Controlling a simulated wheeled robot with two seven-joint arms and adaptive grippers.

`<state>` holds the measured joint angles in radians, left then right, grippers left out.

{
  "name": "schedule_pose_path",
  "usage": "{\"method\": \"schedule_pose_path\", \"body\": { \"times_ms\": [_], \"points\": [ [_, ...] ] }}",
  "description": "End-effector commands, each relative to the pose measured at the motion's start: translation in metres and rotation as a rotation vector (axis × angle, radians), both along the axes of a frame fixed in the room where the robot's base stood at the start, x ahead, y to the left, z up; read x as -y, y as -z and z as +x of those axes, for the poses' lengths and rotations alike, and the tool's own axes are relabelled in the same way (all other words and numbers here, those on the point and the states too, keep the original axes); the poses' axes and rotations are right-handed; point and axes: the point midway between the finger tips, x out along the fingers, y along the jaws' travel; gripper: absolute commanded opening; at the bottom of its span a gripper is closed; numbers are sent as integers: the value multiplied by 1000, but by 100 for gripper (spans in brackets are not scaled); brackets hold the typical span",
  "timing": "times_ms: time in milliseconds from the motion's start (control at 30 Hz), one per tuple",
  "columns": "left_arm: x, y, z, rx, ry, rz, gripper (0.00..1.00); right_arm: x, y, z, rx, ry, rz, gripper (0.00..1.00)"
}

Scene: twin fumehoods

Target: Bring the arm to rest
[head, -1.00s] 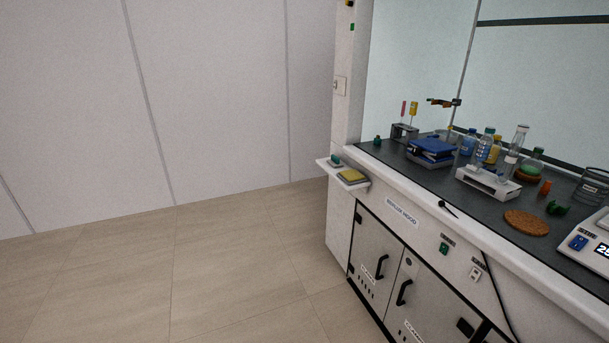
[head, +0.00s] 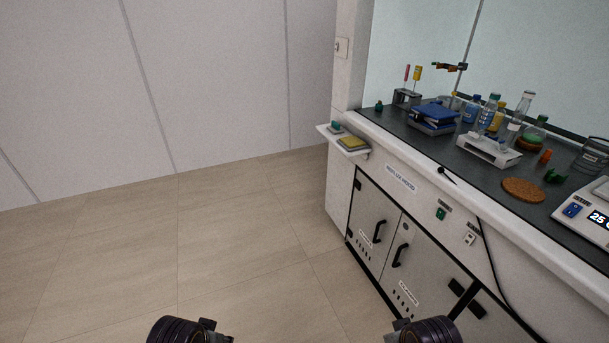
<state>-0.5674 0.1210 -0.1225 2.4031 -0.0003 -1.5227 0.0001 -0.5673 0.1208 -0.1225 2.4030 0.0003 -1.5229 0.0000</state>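Two dark, ribbed parts of my arms show at the bottom edge of the head view, one left of centre and one right of centre. Both are cut off by the frame, so my gripper fingers are hidden below it. I cannot see whether either gripper holds anything. Both visible arm parts are over the floor, apart from the bench.
The fume hood bench (head: 385,133) stands at the right, with cabinet doors (head: 371,225) below. It carries a blue stack (head: 433,112), a white rack (head: 488,151), a cork ring (head: 523,189) and a balance (head: 580,211). A small side shelf (head: 327,133) juts out. Open floor (head: 180,245) lies left.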

Motion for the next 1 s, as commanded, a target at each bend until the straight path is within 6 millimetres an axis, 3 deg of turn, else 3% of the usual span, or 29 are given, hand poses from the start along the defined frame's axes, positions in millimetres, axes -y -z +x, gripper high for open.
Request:
{"method": "schedule_pose_path", "body": {
  "times_ms": [367,667,1000],
  "points": [
    [-1,48,10,-21,4,7,40,1,48,10,-21,-4,-8,0],
    [-4,114,12,-44,10,18,40,5,114,12,-43,-10,-18,0],
    [-13,186,0,-69,16,29,40,13,186,0,-69,-16,-29,0]
  ]
}}
